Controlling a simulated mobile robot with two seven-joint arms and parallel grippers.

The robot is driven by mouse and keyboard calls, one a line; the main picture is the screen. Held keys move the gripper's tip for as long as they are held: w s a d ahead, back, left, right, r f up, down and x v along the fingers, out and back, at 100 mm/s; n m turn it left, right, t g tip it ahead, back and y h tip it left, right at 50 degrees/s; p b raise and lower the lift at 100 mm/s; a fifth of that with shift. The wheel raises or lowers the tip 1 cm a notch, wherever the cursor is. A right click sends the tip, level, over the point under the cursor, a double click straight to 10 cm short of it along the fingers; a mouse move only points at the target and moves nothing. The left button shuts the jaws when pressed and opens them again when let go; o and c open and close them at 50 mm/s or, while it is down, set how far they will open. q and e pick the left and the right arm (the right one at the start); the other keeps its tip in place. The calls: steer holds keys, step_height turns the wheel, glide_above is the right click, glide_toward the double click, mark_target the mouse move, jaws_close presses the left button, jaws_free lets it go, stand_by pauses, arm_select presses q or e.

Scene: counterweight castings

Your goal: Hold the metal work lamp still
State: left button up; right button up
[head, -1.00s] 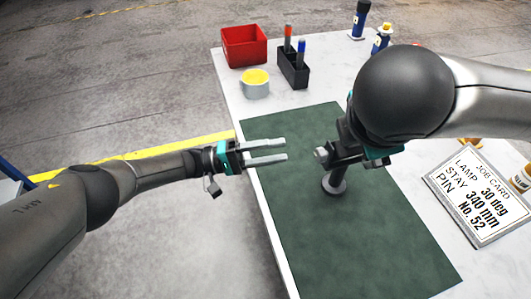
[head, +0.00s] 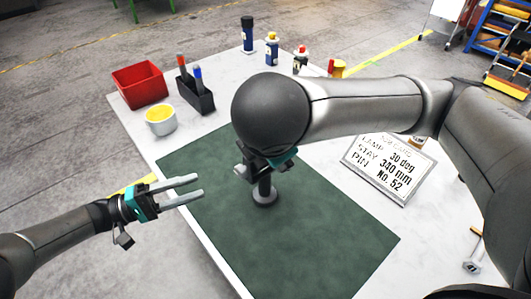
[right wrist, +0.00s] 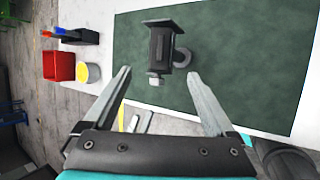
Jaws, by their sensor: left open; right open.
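The metal work lamp stands on the green mat (head: 330,250), with its round grey base and short post (head: 264,192) showing in the head view. Its dark head is partly hidden behind my right arm. In the right wrist view the lamp's dark boxy head (right wrist: 163,45) and pale knob (right wrist: 153,81) show beyond the fingers. My right gripper (right wrist: 158,74) is open, with the knob between its fingertips in the picture; I see no contact. My left gripper (head: 200,185) is open and empty over the mat's left edge, apart from the lamp.
A red bin (head: 140,85), a yellow-topped tin (head: 161,120) and a black marker holder (head: 195,95) stand at the back left. Bottles (head: 271,48) stand behind. The mat's front is clear.

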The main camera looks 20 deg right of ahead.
mark_target(242, 171)
steer(key=x, duration=1.2)
steer(key=shift+w+f, duration=0.2)
steer(key=shift+f, duration=0.05)
stand_by(0.3)
jaws_close()
stand_by(0.6)
